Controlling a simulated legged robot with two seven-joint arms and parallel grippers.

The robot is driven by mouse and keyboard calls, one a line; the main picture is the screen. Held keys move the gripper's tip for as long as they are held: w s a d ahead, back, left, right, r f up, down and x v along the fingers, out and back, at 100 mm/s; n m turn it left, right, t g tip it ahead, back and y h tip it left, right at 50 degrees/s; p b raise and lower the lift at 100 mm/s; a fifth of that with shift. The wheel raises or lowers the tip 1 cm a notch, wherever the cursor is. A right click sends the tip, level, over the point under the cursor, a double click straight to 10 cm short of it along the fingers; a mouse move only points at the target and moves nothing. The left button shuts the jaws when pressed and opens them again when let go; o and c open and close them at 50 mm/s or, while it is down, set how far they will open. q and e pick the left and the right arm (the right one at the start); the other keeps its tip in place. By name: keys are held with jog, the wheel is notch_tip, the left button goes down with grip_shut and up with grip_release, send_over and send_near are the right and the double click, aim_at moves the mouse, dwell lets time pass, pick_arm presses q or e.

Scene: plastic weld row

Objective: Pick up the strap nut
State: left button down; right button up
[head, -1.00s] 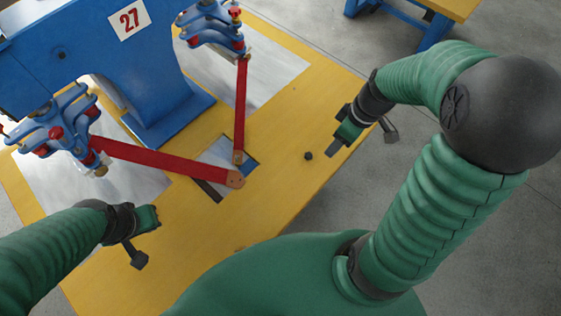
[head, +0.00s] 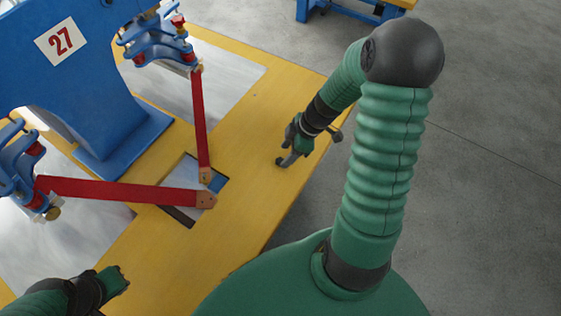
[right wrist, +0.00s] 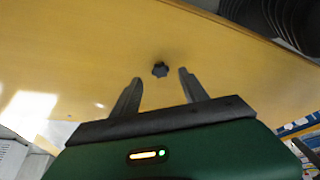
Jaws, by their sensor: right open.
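The strap nut, a small dark faceted knob (right wrist: 160,69), lies on the yellow table top. In the right wrist view it sits between and just beyond the two fingertips of my right gripper (right wrist: 160,77), with a gap on each side. The right gripper is open and empty. In the head view the right gripper (head: 287,160) points down at the table, right of the red straps, and its fingers are hard to tell from the nut there. My left gripper (head: 116,280) is at the lower left, over the table, and its finger opening is unclear.
Two red straps (head: 125,191) run from blue clamps to a rectangular opening (head: 183,212) in the yellow table (head: 255,110). A blue machine marked 27 (head: 75,85) stands at the left. The table's right edge is close to my right gripper.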

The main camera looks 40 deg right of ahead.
aim_at(282, 158)
jog(key=x, duration=0.4)
grip_shut()
